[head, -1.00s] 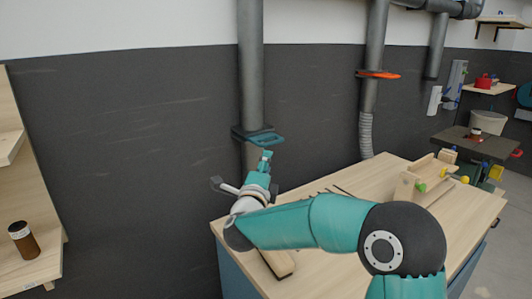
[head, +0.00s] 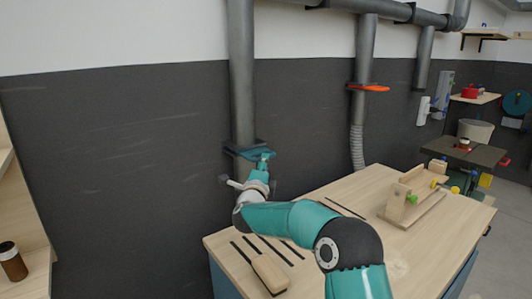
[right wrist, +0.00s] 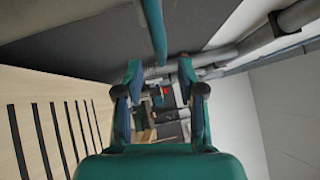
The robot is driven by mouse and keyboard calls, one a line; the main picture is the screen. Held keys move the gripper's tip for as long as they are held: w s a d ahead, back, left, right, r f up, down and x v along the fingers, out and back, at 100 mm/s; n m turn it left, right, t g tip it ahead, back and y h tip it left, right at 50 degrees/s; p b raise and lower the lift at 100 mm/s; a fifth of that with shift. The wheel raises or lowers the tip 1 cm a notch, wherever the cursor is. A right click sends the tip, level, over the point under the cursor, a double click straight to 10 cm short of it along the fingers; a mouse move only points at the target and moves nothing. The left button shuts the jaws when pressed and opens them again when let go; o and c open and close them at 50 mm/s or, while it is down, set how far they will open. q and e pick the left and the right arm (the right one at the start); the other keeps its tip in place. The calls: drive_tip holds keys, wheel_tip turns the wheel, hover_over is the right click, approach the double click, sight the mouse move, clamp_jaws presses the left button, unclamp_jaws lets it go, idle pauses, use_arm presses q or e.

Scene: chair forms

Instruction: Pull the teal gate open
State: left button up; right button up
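The teal gate (head: 257,153) is a flat slide plate with a looped handle in a dark collar on the left grey vertical pipe. My right gripper (head: 263,164) is right at the handle, just under and in front of it, and covers part of it. In the right wrist view the two fingers (right wrist: 160,78) stand apart. A teal bar of the gate handle (right wrist: 155,30) comes down from the top edge towards the gap between the fingertips. I cannot tell whether the fingers touch it. My left gripper is in neither view.
An orange gate (head: 373,88) sits on the pipe to the right. Below my right arm is a wooden workbench (head: 335,222) with dark slots, a wooden block (head: 270,270) and a wooden jig (head: 412,203). A brown jar (head: 12,262) stands on a shelf at left.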

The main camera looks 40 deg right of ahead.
sight(251, 150)
drive_tip(key=shift+p+x, duration=0.75)
drive_tip(key=shift+x, duration=1.75)
drive_tip(key=shift+a, duration=0.1)
drive_tip(key=shift+c, duration=0.2)
clamp_jaws()
drive_tip(key=shift+f, duration=0.1)
